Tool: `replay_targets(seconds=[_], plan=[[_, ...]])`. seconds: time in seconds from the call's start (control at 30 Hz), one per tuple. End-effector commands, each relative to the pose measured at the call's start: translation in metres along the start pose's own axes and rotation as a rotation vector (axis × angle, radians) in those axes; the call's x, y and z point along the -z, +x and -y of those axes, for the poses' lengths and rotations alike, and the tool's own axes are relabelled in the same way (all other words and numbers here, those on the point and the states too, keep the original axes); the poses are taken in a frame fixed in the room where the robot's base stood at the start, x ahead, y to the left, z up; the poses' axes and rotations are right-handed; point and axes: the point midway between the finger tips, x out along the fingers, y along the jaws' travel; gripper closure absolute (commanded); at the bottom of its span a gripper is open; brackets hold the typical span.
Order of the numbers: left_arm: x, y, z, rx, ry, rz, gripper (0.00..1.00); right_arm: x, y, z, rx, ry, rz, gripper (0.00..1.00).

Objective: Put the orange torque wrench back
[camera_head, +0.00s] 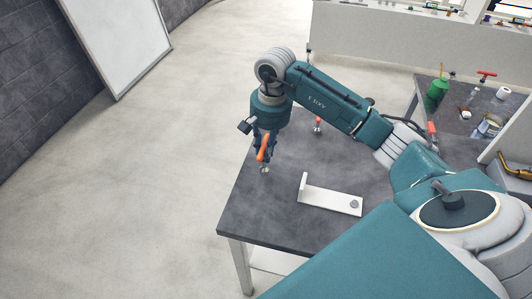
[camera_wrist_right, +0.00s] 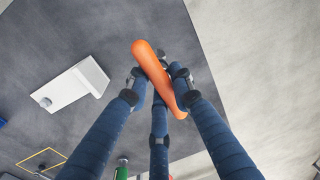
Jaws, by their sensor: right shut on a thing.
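The orange torque wrench (camera_head: 264,148) is in my right gripper (camera_head: 262,139), above the left part of the dark table (camera_head: 262,205). Its orange handle is tilted, and a silver end shows below it; I cannot tell whether that end touches the table. In the right wrist view, the blue fingers of my right gripper (camera_wrist_right: 158,88) close around the orange handle (camera_wrist_right: 146,57). A white bracket (camera_head: 325,196) with an upright plate at one end and a dark round spot at the other lies on the table, right of the wrench. My left gripper is not in view.
A red-topped tool (camera_head: 318,124) stands farther back on the table. A yellow outline (camera_wrist_right: 41,161) marks the tabletop in the wrist view. Another bench at the right holds a green can (camera_head: 437,90) and several small items. Open floor (camera_head: 150,160) lies left of the table.

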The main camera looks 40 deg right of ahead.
Motion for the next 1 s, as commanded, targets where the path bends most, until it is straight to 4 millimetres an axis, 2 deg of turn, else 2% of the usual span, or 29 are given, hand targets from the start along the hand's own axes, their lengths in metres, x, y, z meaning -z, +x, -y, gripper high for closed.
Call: replay_targets(seconds=[0.2,0.6,0.63,0.7,1.0], plan=[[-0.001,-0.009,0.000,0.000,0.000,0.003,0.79,-0.001,0.025,-0.002,0.000,0.000,0.002,1.00],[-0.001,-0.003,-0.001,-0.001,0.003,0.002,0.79,0.000,0.032,-0.002,0.000,0.000,-0.001,1.00],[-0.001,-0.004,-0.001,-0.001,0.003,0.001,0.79,0.000,0.031,-0.002,0.000,0.000,0.000,0.72],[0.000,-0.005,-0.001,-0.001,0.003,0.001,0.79,-0.001,0.030,-0.002,0.000,0.000,0.000,0.59],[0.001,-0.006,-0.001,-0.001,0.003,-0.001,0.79,-0.001,0.029,-0.002,0.000,0.000,0.001,0.59]])
